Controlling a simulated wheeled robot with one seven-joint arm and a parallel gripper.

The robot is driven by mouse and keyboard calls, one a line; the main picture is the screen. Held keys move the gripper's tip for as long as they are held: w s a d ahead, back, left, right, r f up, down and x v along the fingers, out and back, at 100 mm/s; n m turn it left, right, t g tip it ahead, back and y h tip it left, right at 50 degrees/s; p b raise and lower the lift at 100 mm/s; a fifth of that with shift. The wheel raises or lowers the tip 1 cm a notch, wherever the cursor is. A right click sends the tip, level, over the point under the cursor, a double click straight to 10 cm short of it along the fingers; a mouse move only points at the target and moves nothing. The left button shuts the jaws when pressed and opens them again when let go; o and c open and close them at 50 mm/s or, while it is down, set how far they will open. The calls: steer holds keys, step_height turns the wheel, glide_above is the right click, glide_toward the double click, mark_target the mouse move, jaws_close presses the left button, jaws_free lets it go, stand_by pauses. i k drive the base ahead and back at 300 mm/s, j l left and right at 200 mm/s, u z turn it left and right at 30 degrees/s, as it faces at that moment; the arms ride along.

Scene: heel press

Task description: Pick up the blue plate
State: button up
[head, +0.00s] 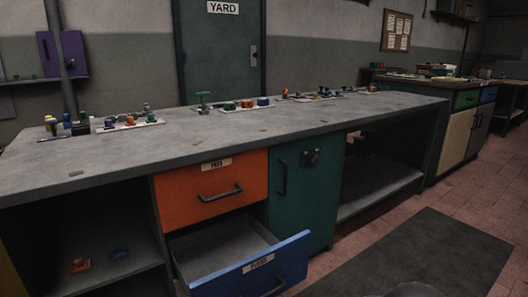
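I cannot make out for sure which thing is the blue plate. A small, dim blue piece (120,253) lies on the lower left shelf under the workbench, to the right of an orange piece (81,265). Another small blue piece (263,101) sits on a tray on the bench top. Both are too small to tell their exact shape. My gripper is not in view.
The long grey workbench (190,146) carries several small coloured parts along its back. A blue-fronted drawer (262,265) stands pulled out below the closed orange drawer (212,188). A green cabinet door (297,200) is shut. A dark mat (420,262) lies on the floor at right.

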mark_target(118, 252)
steer(key=u, duration=1.45)
